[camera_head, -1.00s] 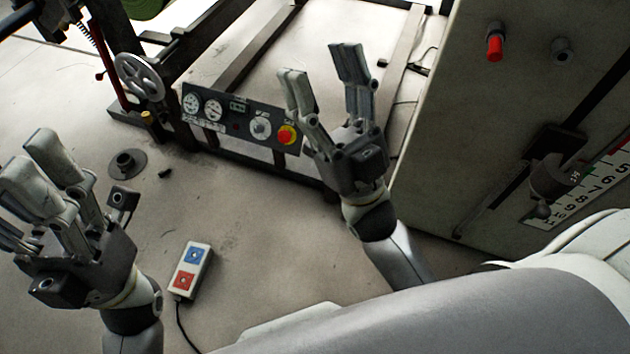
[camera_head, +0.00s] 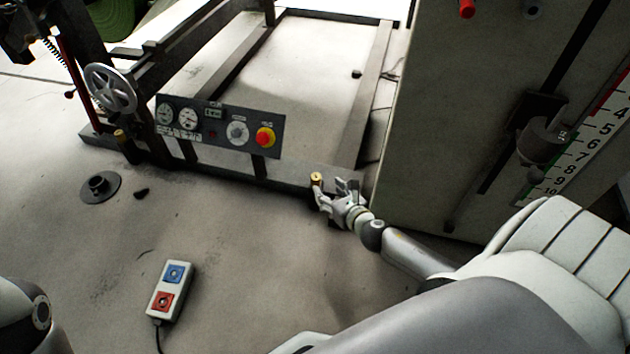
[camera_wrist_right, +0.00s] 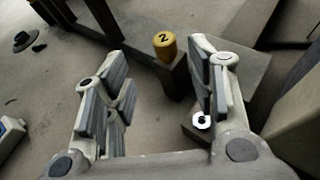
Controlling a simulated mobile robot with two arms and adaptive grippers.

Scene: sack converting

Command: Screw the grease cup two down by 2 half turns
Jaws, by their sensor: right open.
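Grease cup two (camera_head: 316,179) is a small brass-yellow cylinder standing at the right end of the frame's low front rail. In the right wrist view the cup (camera_wrist_right: 165,47) shows a black "2" on its top, beyond the fingertips and between their directions. My right gripper (camera_head: 336,189) is beside the cup, on its right in the head view. In the wrist view the right gripper (camera_wrist_right: 168,75) has its fingers spread wide with nothing between them. My left gripper is out of view; only part of my left arm shows at the bottom left.
A control panel (camera_head: 219,127) with gauges and a red knob stands left of the cup. Another brass cup (camera_head: 121,136) sits near the handwheel (camera_head: 110,89). A large cabinet (camera_head: 440,130) rises close on the right. A two-button pendant (camera_head: 171,290) lies on the floor.

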